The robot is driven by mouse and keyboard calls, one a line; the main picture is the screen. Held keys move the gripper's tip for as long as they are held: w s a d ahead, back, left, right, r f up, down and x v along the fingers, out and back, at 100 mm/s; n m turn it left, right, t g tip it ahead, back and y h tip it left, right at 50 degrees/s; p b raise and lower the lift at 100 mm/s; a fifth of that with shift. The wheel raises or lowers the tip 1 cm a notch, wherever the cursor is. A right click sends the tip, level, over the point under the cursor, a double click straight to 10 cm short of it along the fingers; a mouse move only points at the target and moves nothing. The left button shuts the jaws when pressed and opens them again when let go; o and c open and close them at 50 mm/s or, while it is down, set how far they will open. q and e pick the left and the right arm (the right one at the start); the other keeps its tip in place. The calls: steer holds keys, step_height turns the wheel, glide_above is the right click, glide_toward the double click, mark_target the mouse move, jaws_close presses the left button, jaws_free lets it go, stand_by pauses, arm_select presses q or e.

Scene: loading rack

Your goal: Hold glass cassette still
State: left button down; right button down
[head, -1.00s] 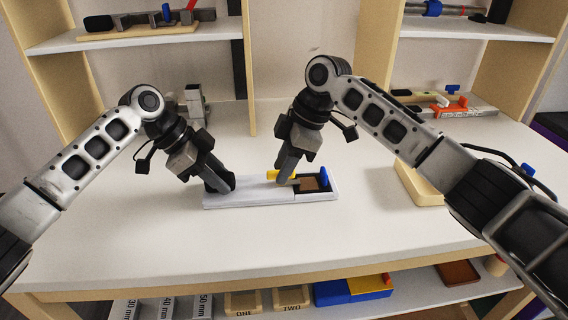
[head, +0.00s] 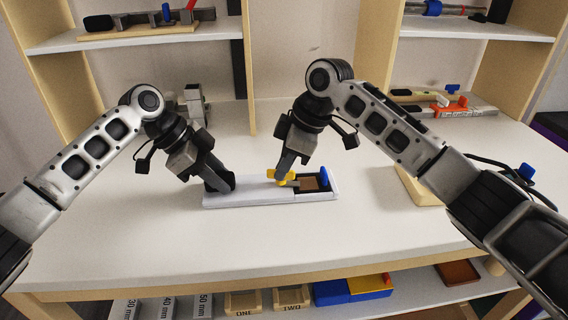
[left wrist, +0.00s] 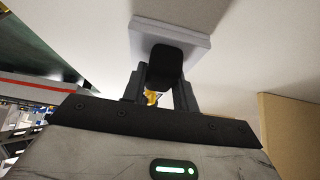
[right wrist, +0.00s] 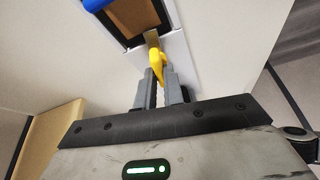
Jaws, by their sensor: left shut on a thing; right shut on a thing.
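The glass cassette looks like a long white-grey tray (head: 250,200) lying flat on the table. Its right end has a black frame around a brown pane (head: 310,184), with a blue knob (head: 324,176) at the far right. My left gripper (head: 222,186) is shut on a black block (left wrist: 165,66) at the tray's left end. My right gripper (head: 281,178) is shut on a yellow handle (right wrist: 157,60) by the black frame. The handle's lower part is hidden between the fingers.
A grey fixture (head: 194,102) stands behind my left arm. A wooden tray (head: 418,186) lies beyond my right forearm. Tools with orange and blue parts (head: 450,107) lie at the back right. Shelves rise behind, and labelled blocks sit below the front edge.

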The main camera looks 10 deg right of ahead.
steer(key=m+t, duration=0.1)
steer(key=m, duration=0.2)
steer(key=m+t+h, duration=0.1)
steer(key=m, duration=0.3)
steer(key=shift+s+a, duration=0.15)
steer(key=m+h, duration=0.1)
steer(key=m, duration=0.2)
steer(key=m+t+h, duration=0.1)
steer(key=m, duration=0.2)
steer(key=shift+a, duration=0.1)
steer(key=shift+m+t, duration=0.3)
steer(key=c, duration=1.5)
jaws_free()
steer(key=shift+s+r, duration=0.1)
steer(key=a+v, duration=0.1)
steer(key=v, duration=1)
steer(key=shift+d+r, duration=0.35)
steer(key=shift+r, duration=0.1)
steer(key=shift+s, duration=0.1)
